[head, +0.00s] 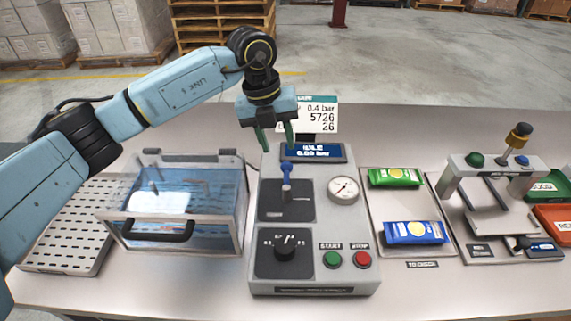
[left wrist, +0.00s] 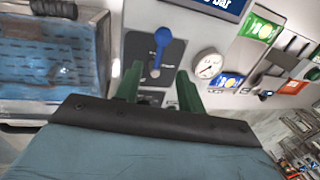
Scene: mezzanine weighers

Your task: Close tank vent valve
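The vent valve (head: 287,172) has a blue lever on a dark square plate on the grey control box (head: 316,277). The lever points away from me, toward the display; it also shows in the left wrist view (left wrist: 161,42). My left gripper (head: 276,146) hangs above the far part of the box, near the lever's far end. Its green fingers are apart with nothing between them. In the left wrist view the gripper (left wrist: 159,72) has the lever ahead, between its fingertips in the picture but apart from them. The clear tank (head: 175,205) of blue water stands left of the box. My right gripper is out of view.
The box carries a black knob (head: 285,247), a gauge (head: 343,190), a green button (head: 332,259) and a red button (head: 362,259). The display (head: 313,152) reads IDLE, 0.00 bar. A tray (head: 376,217) with green and blue packets and a stand (head: 497,165) are right.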

